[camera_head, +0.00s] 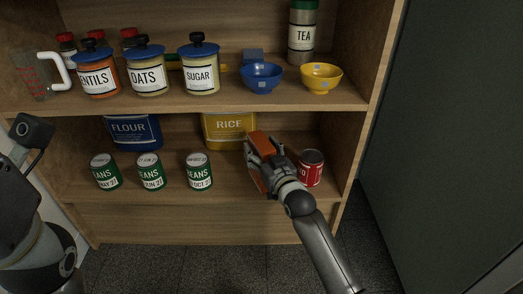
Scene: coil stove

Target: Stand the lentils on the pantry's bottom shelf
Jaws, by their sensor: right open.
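An orange-red packet or box (257,184) is at the lower shelf, right of the yellow rice container. Its label is hidden, so I cannot tell whether it is the lentils. My right gripper (259,160) is open at it, with dark fingers across its face; whether they touch it is unclear. A blue-lidded jar labelled "ENTILS" (97,79), its first letter cut off, holds orange contents on the upper shelf at left. The pantry's bottom shelf (228,187) is pale wood. My left arm shows at the left edge, its gripper out of view.
Green bean cans (150,171) stand in a row on the bottom shelf, before the flour container (131,131) and rice container (229,129). A red can (310,168) is right of my gripper. Bowls (261,78) and jars fill the upper shelf.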

